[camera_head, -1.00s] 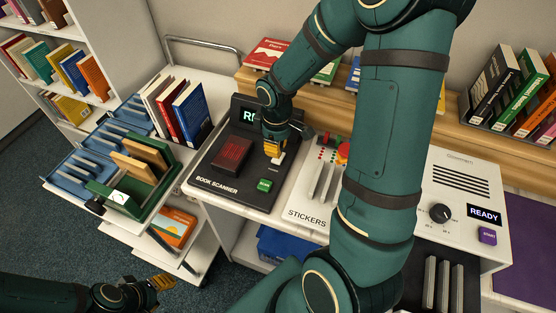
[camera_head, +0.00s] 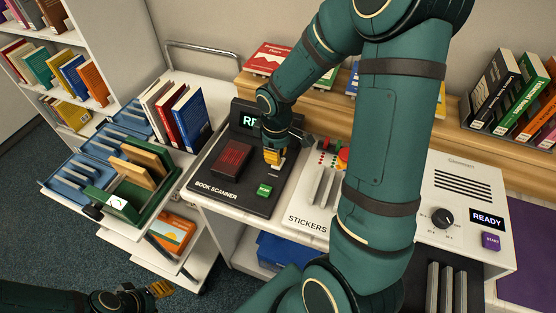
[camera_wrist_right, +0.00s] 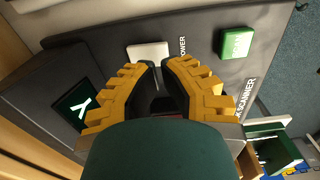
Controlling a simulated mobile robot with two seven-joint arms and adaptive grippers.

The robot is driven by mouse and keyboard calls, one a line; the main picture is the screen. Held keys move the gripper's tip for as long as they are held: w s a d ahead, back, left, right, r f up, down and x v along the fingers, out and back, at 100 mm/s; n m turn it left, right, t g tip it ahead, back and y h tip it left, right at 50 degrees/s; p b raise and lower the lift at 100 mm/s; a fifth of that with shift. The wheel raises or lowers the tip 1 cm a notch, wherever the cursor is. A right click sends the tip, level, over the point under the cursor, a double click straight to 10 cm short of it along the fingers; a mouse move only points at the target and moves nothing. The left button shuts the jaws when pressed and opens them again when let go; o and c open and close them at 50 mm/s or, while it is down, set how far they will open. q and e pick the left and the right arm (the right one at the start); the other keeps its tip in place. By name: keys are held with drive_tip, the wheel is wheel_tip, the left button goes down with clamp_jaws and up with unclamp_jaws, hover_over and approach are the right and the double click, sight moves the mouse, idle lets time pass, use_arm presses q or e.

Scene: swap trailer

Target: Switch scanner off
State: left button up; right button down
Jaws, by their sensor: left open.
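The black book scanner (camera_head: 213,172) lies on the counter left of my right arm. In the right wrist view the switch (camera_wrist_right: 147,52) is beside the tips of my right gripper (camera_wrist_right: 159,66). A narrow gap shows between these tips; I cannot tell whether they touch the switch. My left gripper (camera_head: 160,289) is open and empty at the lower left, away from the scanner.
Right of the scanner is the stickers panel (camera_head: 306,222), partly behind my right arm. A white machine (camera_head: 460,190) reading READY stands further right. A trolley with blue trays (camera_head: 70,170) and a green tray (camera_head: 172,180) stands left. A wooden ledge (camera_head: 425,120) runs behind.

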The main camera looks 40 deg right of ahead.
drive_tip(key=shift+f+b, duration=1.4)
drive_tip(key=shift+f, duration=0.35)
idle(1.5)
drive_tip(key=shift+r+p, duration=2.95)
drive_tip(key=shift+r, duration=0.6)
drive_tip(key=shift+f, duration=0.1)
